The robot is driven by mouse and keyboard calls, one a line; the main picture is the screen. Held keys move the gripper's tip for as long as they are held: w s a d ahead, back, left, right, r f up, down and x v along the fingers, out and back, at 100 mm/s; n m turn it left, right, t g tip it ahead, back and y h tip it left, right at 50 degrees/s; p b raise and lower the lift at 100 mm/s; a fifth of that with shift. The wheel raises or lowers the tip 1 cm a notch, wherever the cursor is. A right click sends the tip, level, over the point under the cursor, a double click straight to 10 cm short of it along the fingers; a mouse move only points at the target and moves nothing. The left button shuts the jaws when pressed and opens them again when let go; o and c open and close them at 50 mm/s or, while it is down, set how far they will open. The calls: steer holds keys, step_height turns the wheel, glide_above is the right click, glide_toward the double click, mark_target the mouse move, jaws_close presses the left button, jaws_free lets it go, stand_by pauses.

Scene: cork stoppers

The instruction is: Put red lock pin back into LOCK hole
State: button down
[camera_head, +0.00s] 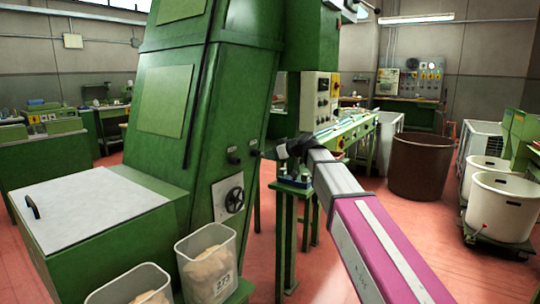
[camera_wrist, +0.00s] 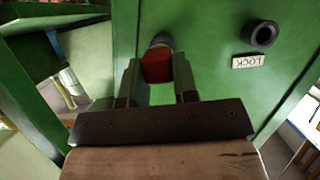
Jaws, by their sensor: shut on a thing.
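The red lock pin (camera_wrist: 157,66) sits between the two fingers of my gripper (camera_wrist: 157,75) in the wrist view. My gripper is shut on it. A dark round collar (camera_wrist: 161,40) shows just behind the pin on the green panel; I cannot tell whether the pin is in it or only in front of it. The LOCK hole (camera_wrist: 262,36) is a dark ring up and right of the pin, with an upside-down LOCK label (camera_wrist: 249,61) beside it. In the head view my gripper (camera_head: 272,153) is at the green machine's side, and the pin cannot be made out.
The tall green machine (camera_head: 170,120) fills the middle of the head view. A small green stand (camera_head: 292,188) is under my gripper. Clear bins with corks (camera_head: 208,265) stand in front. A brown tub (camera_head: 420,168) is at right.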

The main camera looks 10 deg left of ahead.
steer(key=shift+s+d, duration=0.25)
steer(key=shift+d, duration=0.35)
steer(key=shift+s+d, duration=0.25)
steer(key=shift+d, duration=0.3)
steer(key=d, duration=0.1)
steer(key=s+d, duration=0.1)
steer(key=d, duration=0.1)
steer(key=shift+s+d, duration=0.25)
steer(key=shift+d, duration=0.1)
steer(key=s+a, duration=0.5)
steer(key=s, duration=0.7)
steer(key=w+a, duration=0.2)
steer(key=a, duration=0.4)
steer(key=shift+w, duration=0.25)
steer(key=shift+w+a, duration=0.35)
steer(key=shift+a, duration=0.45)
steer(key=shift+w+a, duration=0.3)
steer(key=shift+a, duration=0.5)
stand_by(2.3)
steer(key=c, duration=0.8)
jaws_free()
